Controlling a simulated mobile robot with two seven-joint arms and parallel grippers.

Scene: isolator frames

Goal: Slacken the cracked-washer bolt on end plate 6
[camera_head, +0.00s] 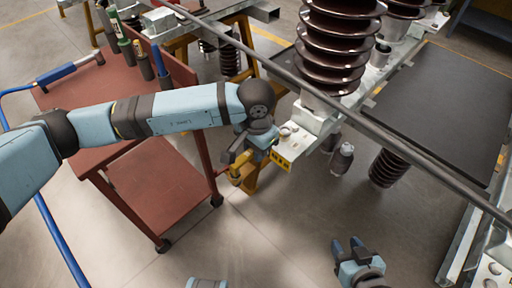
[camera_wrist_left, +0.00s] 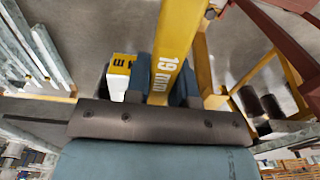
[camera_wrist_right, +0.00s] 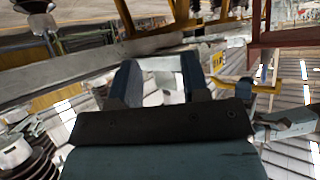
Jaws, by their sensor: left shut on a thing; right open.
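My left gripper (camera_head: 246,156) is shut on a yellow spanner (camera_wrist_left: 172,45) marked "19 mm". The spanner (camera_head: 238,170) sits just left of a pale end plate (camera_head: 293,152) with a yellow label (camera_head: 280,160). The label (camera_wrist_left: 122,64) also shows beside my left fingers, its number unclear. Bolt heads show on the plate, but I cannot tell which washer is cracked. Whether the spanner is around a bolt is hidden. My right gripper (camera_head: 350,250) is open and empty, low and right of the plate. Its fingers (camera_wrist_right: 160,82) point toward the plate and label (camera_wrist_right: 217,60).
A red tool trolley (camera_head: 150,185) stands left, with a blue-handled tool (camera_head: 68,71) and upright tools in holders. A long dark bar (camera_head: 400,150) crosses above the frame. Brown ribbed insulators (camera_head: 335,45) rise behind the plate. A dark panel (camera_head: 440,105) lies right. Floor in front is clear.

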